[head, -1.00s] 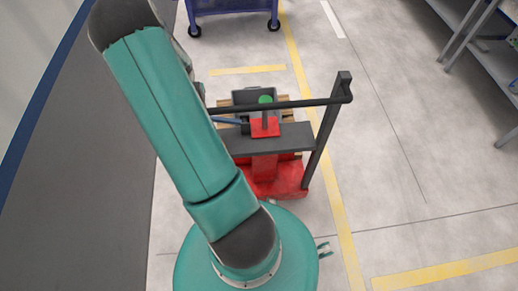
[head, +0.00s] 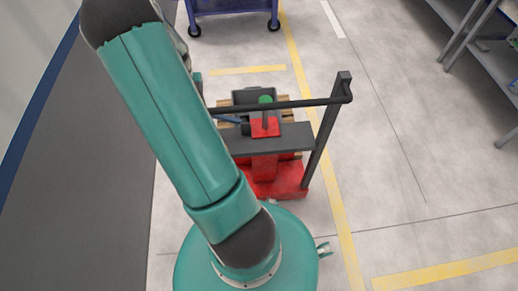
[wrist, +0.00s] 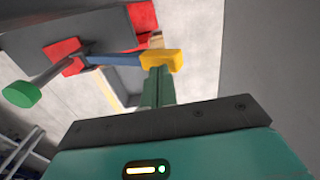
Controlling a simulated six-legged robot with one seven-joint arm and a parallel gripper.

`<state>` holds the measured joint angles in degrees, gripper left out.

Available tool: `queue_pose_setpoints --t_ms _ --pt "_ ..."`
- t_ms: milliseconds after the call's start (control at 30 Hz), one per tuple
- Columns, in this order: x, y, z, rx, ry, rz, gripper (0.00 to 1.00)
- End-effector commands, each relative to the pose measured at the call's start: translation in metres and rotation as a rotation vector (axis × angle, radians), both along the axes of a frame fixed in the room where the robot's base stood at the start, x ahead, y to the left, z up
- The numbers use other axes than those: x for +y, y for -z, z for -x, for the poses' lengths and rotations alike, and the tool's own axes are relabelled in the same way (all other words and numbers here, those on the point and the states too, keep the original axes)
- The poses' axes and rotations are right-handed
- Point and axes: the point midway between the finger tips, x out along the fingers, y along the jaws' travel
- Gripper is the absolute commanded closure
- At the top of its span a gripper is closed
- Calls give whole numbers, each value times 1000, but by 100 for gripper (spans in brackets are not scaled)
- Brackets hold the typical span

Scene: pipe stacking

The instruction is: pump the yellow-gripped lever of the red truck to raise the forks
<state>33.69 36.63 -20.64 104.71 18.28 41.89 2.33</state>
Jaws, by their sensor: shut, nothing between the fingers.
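The red truck (head: 265,170) stands in front of my body, with a dark handle frame over it. Its blue lever (head: 229,120) reaches left and passes behind my arm, which hides the yellow grip in the head view. In the wrist view the lever (wrist: 112,59) runs from a red block to the yellow grip (wrist: 163,60). My gripper (wrist: 158,72) is shut and empty, its teal fingertips right at the underside of the yellow grip in the picture. I cannot tell whether they touch. A green knob (wrist: 22,95) on a grey rod is at the left.
A wooden pallet with a dark bin (head: 244,98) is behind the truck. A blue cart (head: 235,8) stands at the back and grey shelves (head: 485,55) at the right. The floor right of the truck is clear. A dark strip (head: 75,190) lies at the left.

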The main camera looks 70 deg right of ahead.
Motion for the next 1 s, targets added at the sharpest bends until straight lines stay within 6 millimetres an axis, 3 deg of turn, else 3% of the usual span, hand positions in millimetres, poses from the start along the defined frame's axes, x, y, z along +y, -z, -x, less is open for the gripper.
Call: queue_pose_setpoints --t_ms 1000 --pt "0 102 1 3 0 -1 100"
